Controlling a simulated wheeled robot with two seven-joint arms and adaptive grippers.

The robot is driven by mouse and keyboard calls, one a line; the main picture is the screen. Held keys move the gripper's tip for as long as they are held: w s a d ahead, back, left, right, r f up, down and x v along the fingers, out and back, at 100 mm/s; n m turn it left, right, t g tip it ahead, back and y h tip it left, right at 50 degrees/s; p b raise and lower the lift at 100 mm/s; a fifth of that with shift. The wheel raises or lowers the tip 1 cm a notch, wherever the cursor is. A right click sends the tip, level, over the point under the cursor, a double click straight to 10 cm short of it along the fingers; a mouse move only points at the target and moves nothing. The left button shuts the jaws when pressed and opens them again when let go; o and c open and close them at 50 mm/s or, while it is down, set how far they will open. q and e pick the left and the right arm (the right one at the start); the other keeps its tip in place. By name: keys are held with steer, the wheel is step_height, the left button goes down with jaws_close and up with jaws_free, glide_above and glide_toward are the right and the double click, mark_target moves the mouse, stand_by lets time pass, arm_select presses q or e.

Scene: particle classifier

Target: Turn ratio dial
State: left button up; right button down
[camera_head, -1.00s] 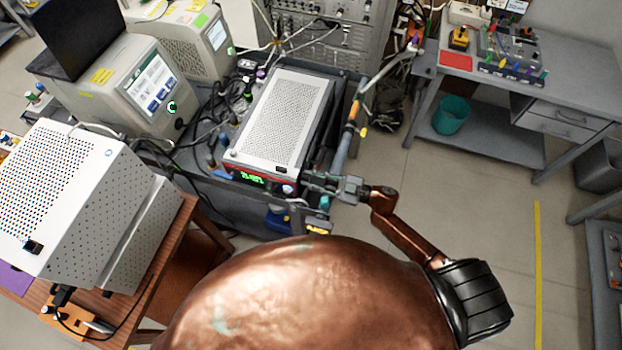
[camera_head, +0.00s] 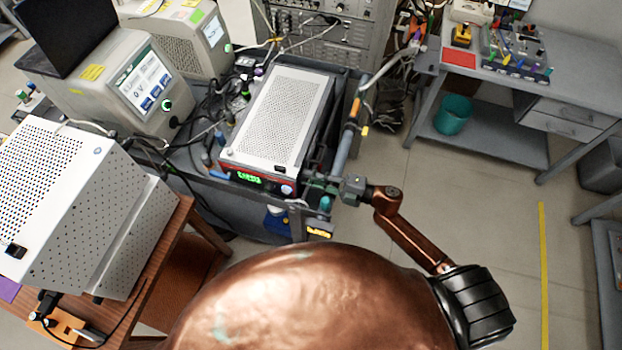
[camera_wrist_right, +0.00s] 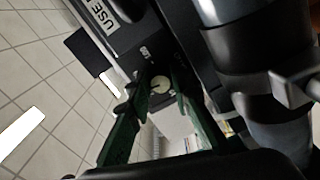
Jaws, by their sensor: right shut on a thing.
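The ratio dial (camera_wrist_right: 160,85) is a small pale round knob with a dark pointer mark, seen between my fingers in the right wrist view. In the head view, the dial (camera_head: 287,189) is at the right end of the front panel of a white-topped box (camera_head: 280,110), beside a lit green display (camera_head: 248,178). My right gripper (camera_head: 303,189) reaches in from the right at the panel's corner. In the wrist view its dark green fingers lie on both sides of the dial, shut on it. Part of the dial is hidden by the fingers. My left gripper is out of view.
A grey cart (camera_head: 222,198) carries the box among many cables. A grey pipe (camera_head: 345,140) stands close beside the box and my right gripper. A perforated white cabinet (camera_head: 60,190) is at the left. Open floor (camera_head: 480,220) lies to the right.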

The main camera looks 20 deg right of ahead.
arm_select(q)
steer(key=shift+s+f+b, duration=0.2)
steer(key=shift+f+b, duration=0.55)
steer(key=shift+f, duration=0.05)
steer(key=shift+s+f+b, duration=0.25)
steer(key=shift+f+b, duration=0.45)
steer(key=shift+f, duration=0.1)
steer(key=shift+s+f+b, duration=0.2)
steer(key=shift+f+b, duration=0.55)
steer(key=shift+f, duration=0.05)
arm_select(e)
steer(key=shift+s+f+n, duration=0.1)
steer(key=shift+f+n, duration=0.05)
steer(key=shift+n, duration=3.45)
steer(key=c, duration=2)
jaws_free()
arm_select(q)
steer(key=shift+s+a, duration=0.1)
arm_select(e)
steer(key=v, duration=1.2)
